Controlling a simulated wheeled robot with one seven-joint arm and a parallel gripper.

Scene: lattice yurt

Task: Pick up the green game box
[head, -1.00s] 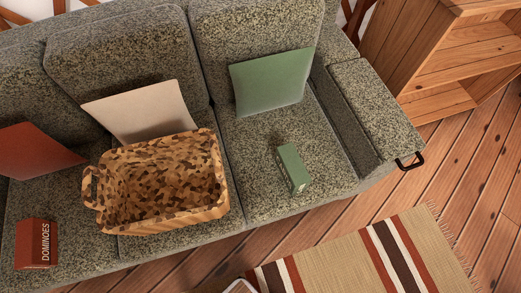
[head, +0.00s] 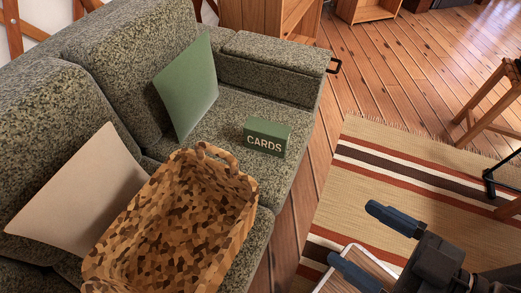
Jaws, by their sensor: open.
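The green game box (head: 266,137), with CARDS in pale letters on its side, lies on the right seat of the speckled grey-green sofa (head: 235,108). It is near the seat's front edge, beyond the basket. My gripper (head: 362,232) is at the lower right of the head view, over the rug side. Its two dark blue fingers are spread apart with nothing between them. It is well apart from the box, to the right of the sofa and nearer to me.
A patterned basket (head: 185,225) stands on the sofa close to the box. A green cushion (head: 188,88) leans behind the box, and a cream cushion (head: 80,195) is at left. A striped rug (head: 400,165) covers the floor. A wooden stool (head: 490,100) stands at right.

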